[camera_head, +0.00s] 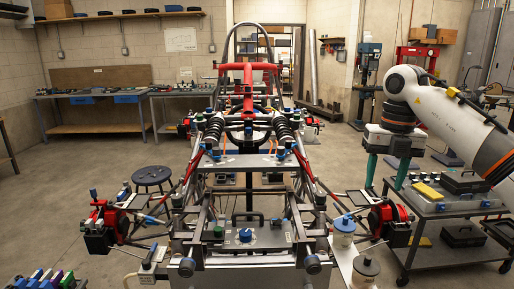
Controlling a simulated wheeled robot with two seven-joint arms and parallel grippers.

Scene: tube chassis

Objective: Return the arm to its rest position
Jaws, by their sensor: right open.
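My right arm (455,115) is white and comes in from the right edge, bent at an elbow high up. My right gripper (387,172) hangs from it, pointing down, with its two green-tipped fingers spread apart and nothing visible between them. It is above the left part of the tool cart and to the right of the tube chassis (186,205), apart from the chassis in this view. My left arm and left gripper are not in view.
The tool cart (440,255) carries black cases (464,182) and a yellow item (427,191). A round stool (152,176) is left of the chassis. Coloured items (45,279) lie at lower left. Floor is open behind the cart.

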